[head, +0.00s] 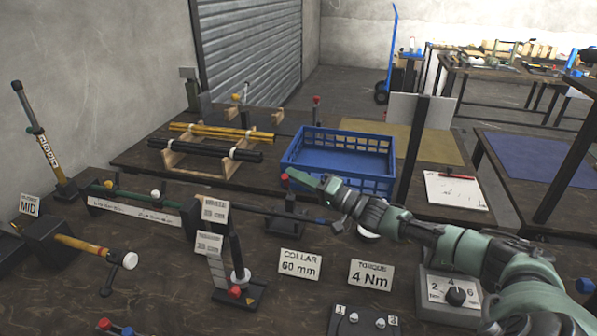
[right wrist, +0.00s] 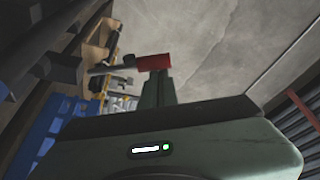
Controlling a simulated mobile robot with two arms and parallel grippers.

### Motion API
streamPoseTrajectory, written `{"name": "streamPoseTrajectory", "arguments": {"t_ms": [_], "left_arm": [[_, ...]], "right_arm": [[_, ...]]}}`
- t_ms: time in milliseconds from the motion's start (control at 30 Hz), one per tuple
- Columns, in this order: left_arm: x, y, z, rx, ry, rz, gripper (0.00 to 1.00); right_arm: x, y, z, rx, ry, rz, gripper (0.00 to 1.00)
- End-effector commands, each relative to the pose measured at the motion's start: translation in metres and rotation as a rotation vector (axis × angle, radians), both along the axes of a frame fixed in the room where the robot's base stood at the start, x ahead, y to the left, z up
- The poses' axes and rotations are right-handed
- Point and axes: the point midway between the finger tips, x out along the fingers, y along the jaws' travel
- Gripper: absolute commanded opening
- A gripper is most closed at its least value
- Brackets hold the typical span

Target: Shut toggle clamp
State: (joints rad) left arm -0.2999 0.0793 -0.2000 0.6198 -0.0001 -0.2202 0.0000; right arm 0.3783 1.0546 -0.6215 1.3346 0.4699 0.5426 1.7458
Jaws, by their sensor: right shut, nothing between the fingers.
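My right gripper (head: 300,177) reaches in from the right in the head view, shut and empty. Its tip is beside a small red end (head: 284,178), above a black block-like fixture (head: 287,221) that seems to be the toggle clamp. In the right wrist view, a red grip (right wrist: 153,62) on a grey rod (right wrist: 110,69) shows just past the green finger (right wrist: 158,90). It looks like the clamp's lever. Whether the finger touches it I cannot tell. My gripper and forearm hide part of the fixture. My left gripper is not in view.
A blue crate (head: 345,146) stands just behind the gripper. A black-handled fixture with a red knob (head: 234,292) stands front centre. Signs for collar (head: 300,263) and torque (head: 370,274) stand nearby. A dark post (head: 411,155) rises right of the crate.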

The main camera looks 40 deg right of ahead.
Motion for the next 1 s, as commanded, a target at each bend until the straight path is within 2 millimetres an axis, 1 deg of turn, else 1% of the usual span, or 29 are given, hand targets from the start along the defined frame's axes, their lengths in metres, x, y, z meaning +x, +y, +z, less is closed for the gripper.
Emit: {"name": "streamPoseTrajectory", "arguments": {"t_ms": [100, 400, 700, 1000], "left_arm": [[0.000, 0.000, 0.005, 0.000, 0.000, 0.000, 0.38], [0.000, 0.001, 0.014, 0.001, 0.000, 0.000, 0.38], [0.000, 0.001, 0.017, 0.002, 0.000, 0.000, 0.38], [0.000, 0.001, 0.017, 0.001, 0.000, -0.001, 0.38]], "right_arm": [[-0.006, 0.008, -0.003, -0.010, -0.008, 0.002, 0.00], [-0.018, 0.022, -0.017, -0.009, -0.007, 0.001, 0.00], [-0.026, 0.030, -0.030, -0.008, -0.007, 0.001, 0.00], [-0.028, 0.034, -0.036, -0.010, -0.009, 0.001, 0.00]]}}
